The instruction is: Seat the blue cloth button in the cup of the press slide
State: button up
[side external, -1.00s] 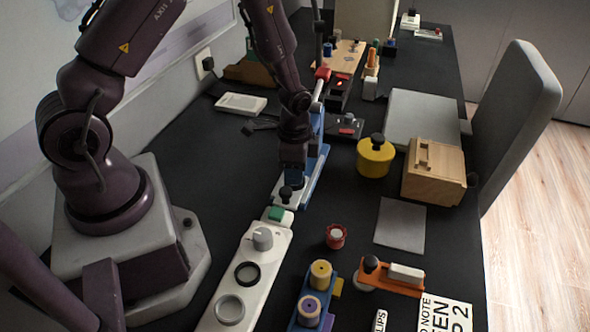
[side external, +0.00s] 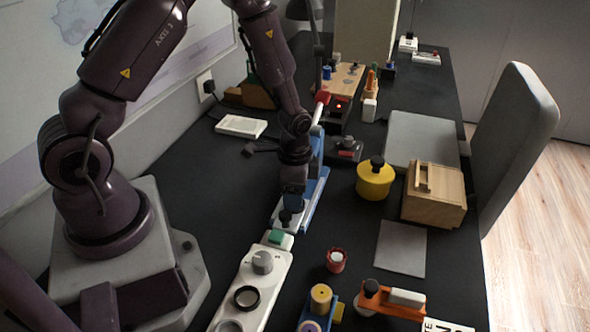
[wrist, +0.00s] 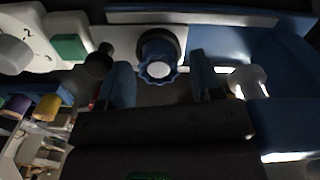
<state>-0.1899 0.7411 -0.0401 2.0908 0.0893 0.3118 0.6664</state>
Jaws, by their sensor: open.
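The blue press slide (side external: 316,187) lies along the desk below my gripper (side external: 291,212), its red end away from the camera. In the wrist view, my gripper (wrist: 163,88) is open, with its two blue fingers apart. Between and beyond the fingertips is a blue scalloped round piece with a white centre (wrist: 158,62), set against a dark round part (wrist: 158,42). I cannot tell whether this piece is the cloth button, or whether it is seated in the cup. It does not appear gripped. In the side view, my gripper hides this spot.
A white panel with a grey knob (side external: 262,262) and a green block (side external: 276,237) stands just in front of the slide. A yellow pot (side external: 375,181), wooden box (side external: 433,193) and red cup (side external: 336,260) are to the right. Bare desk lies left of the slide.

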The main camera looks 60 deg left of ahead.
jog(key=s+d+r+n+t, duration=0.1)
jog(key=s+r+n+t, duration=0.15)
jog(key=r, duration=0.95)
jog(key=s+d+r+n+t, duration=0.1)
jog(key=s+d+r, duration=0.15)
jog(key=r, duration=1.05)
jog(key=s+d+r+n+t, duration=0.1)
jog(key=s+r+n+t, duration=0.1)
jog(key=s+r, duration=0.3)
jog(key=s+n, duration=0.1)
jog(key=s, duration=0.3)
jog(key=shift+d+r, duration=0.3)
jog(key=shift+d, duration=0.05)
